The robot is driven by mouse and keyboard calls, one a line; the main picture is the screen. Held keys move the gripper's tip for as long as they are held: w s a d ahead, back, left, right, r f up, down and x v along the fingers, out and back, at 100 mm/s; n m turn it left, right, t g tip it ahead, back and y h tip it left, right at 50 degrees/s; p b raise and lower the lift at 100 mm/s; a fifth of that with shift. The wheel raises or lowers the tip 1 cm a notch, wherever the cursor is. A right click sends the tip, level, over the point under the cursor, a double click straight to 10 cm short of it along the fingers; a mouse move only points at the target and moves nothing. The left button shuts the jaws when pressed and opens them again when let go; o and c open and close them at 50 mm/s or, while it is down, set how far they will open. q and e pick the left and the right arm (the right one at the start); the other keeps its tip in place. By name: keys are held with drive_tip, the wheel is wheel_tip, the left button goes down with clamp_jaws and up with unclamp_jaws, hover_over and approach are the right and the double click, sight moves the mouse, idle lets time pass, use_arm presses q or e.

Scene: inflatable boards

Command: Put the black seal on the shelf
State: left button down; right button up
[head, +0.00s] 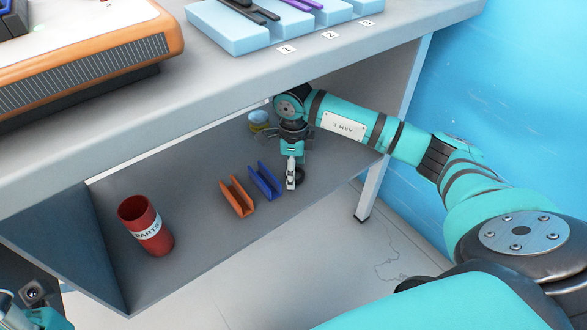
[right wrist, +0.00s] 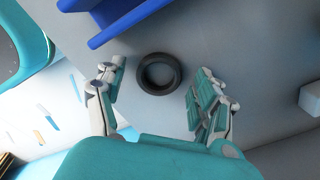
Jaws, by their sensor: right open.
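The black seal (right wrist: 159,91) is a thick dark ring lying flat on the grey shelf (head: 195,225) under the worktop. In the head view, the seal (head: 299,177) shows partly behind my right gripper (head: 292,180). My right gripper reaches in under the worktop and points down at the shelf. In the right wrist view its fingers stand apart on both sides of the seal, with gaps between them and the ring. Nothing is held. A teal and dark piece of my left arm shows at the lower left corner of the head view; its fingers are not visible.
On the shelf are a blue channel-shaped holder (head: 265,181) close to the seal, an orange one (head: 237,197), a red parts can (head: 147,226) and a yellow-and-blue round item (head: 259,120). The worktop edge (head: 200,75) overhangs. The shelf's front is clear.

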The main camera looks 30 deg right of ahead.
wheel_tip(320, 180, up, 7)
drive_tip(key=p, duration=0.2)
drive_tip(key=shift+p, duration=0.3)
